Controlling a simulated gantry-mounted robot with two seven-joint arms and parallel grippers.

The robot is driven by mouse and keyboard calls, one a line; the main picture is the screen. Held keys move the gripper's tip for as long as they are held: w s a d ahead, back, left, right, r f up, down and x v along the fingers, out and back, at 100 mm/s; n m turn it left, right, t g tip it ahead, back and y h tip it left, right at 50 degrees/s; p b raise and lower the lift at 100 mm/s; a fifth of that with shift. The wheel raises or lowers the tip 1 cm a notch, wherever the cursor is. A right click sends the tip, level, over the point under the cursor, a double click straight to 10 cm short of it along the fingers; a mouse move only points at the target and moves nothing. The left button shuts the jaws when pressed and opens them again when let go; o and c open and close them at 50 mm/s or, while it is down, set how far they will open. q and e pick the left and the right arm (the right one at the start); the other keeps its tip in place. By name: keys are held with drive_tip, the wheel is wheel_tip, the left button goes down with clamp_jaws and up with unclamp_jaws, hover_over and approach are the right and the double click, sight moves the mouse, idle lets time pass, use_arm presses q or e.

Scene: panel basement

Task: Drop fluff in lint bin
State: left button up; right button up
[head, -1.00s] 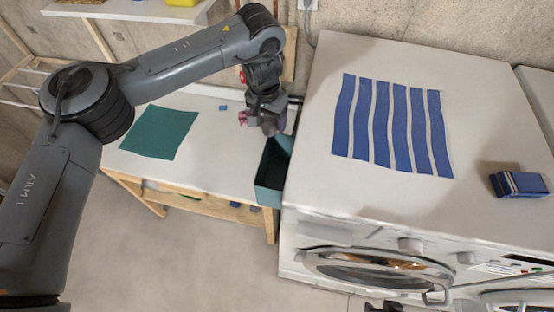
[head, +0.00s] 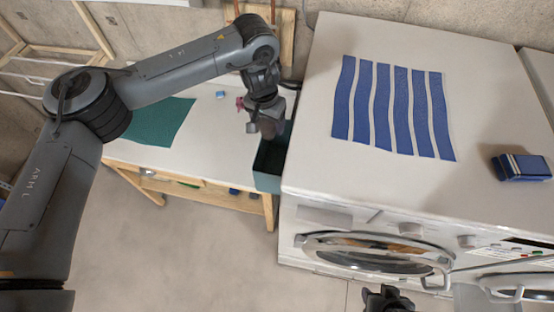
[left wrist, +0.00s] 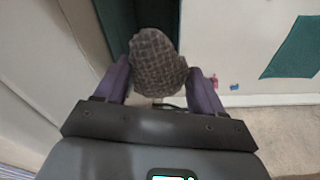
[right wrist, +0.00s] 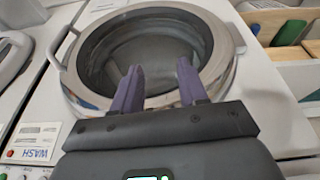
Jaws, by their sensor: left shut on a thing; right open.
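The fluff, a grey-brown woven-looking lump (left wrist: 157,62), is held between the two purple fingers of my left gripper (left wrist: 158,82). In the head view my left gripper (head: 266,128) hangs over the mouth of the dark teal lint bin (head: 268,182), which stands between the white-topped table and the washing machine. The bin also shows beyond the fluff in the left wrist view (left wrist: 199,35). The bin's floor is dark and unclear. My right gripper (right wrist: 158,90) is open and empty in front of a round machine door; it also shows at the bottom of the head view (head: 388,300).
The white machine (head: 318,150) with blue stripes on top borders the bin on the right. A blue box (head: 521,168) lies on that top. A green cloth (head: 165,124), a small blue piece (head: 220,95) and a pink item (head: 240,103) lie on the table.

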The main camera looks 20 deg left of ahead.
use_arm(q)
drive_tip(key=shift+f+b, duration=0.75)
drive_tip(key=shift+f, duration=0.15)
use_arm(e)
wheel_tip(320, 180, down, 2)
drive_tip(key=shift+f, duration=0.15)
use_arm(q)
drive_tip(key=o, duration=1.1)
drive_tip(key=shift+c, duration=0.2)
drive_tip(key=shift+r, duration=0.1)
drive_tip(key=r, duration=0.3)
drive_tip(key=s+r, duration=0.1)
drive_tip(key=r, duration=0.6)
drive_tip(key=shift+s+a+r, duration=0.1)
drive_tip(key=shift+s+r, duration=0.05)
drive_tip(key=shift+r, duration=0.15)
use_arm(e)
drive_tip(key=shift+r, duration=0.25)
